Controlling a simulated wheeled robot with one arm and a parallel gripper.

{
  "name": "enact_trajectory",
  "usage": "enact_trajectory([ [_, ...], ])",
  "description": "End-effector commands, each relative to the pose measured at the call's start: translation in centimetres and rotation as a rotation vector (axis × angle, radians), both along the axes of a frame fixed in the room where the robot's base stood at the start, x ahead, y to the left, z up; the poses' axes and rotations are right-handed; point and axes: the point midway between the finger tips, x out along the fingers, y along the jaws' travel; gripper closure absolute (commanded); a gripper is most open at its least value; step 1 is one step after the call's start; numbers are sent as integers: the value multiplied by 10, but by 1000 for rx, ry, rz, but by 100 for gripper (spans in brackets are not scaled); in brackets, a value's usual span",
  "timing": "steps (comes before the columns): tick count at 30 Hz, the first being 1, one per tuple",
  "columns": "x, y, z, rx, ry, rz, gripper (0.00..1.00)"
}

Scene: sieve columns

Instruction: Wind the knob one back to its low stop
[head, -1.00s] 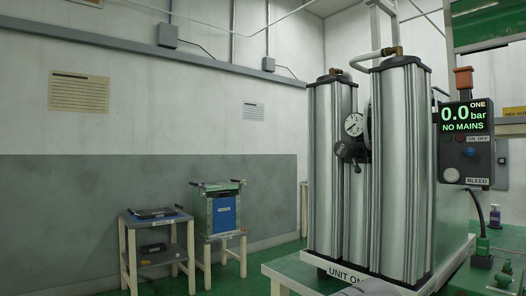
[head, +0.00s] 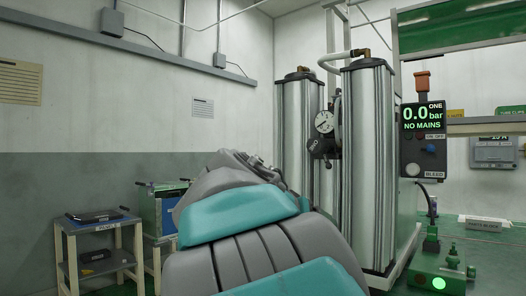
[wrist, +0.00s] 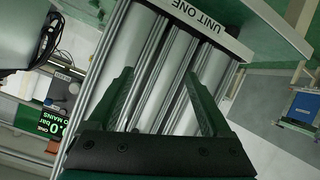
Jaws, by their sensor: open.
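Knob one (head: 319,147) is a black knob below a round white pressure gauge (head: 324,122), between the two silver columns (head: 368,160) of unit one in the head view. Part of its label shows. The gauge needle is too small to read surely. My gripper (wrist: 160,80) is open and empty in the wrist view, with silver columns seen between and beyond its fingers. I cannot make out the knob in the wrist view. In the head view my grey and teal arm rises in front of the unit's lower left, to the left of the knob and apart from it in the picture.
The display box (head: 424,140) reads 0.0 bar, ONE, NO MAINS, with an on/off control and a BLEED button. A green device (head: 441,270) with a lit button sits at lower right. Two small tables stand at left, one holding a dark tray (head: 95,216).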

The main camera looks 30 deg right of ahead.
Motion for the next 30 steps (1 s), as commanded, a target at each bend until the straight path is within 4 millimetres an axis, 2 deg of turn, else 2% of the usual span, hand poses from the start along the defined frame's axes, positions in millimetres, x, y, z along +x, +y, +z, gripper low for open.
enact_trajectory([
  [1,9,-3,29,-51,-59,-13,17],
  [3,19,-5,72,-128,-154,-33,17],
  [6,32,-2,124,-223,-270,-45,17],
  [10,37,5,164,-294,-364,-50,17],
  [12,39,6,174,-312,-389,-50,17],
  [16,42,-1,179,-319,-398,-52,17],
  [24,59,-40,177,-314,-394,-53,17],
  [30,66,-59,178,-317,-395,-52,17],
])
